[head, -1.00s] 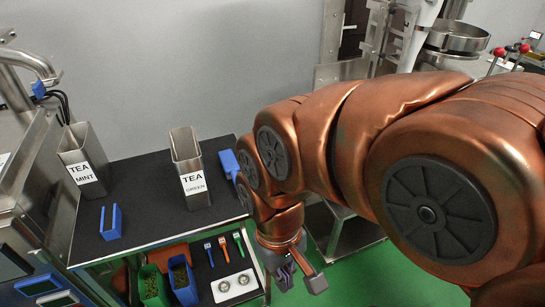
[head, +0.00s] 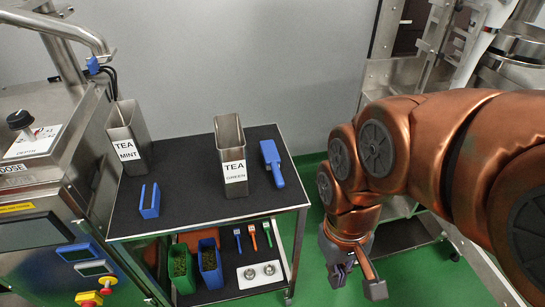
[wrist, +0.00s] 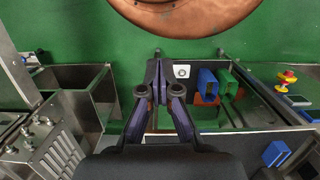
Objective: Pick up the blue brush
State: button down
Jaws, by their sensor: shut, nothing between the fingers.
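A small blue brush (head: 238,238) lies on the lower shelf, left of an orange brush (head: 253,236) and a green brush (head: 267,233). A larger blue handled tool (head: 272,160), perhaps also a brush, lies on the black table top at its right end. My gripper (head: 341,274) is to the right of the table, over the green floor and apart from both blue tools. In the wrist view my gripper (wrist: 158,72) has its fingers together with nothing between them. I cannot make out the small blue brush in the wrist view.
Metal TEA MINT (head: 127,136) and TEA GREEN (head: 230,155) containers and a blue holder (head: 149,201) stand on the table top. Green (head: 180,265) and blue (head: 210,263) bins and a white plate (head: 260,274) are on the lower shelf. A steel machine stands left.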

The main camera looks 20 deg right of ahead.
aim_at(271, 158)
jog(key=z, duration=0.85)
jog(key=k, duration=0.95)
jog(key=u, duration=1.45)
jog(key=i, duration=1)
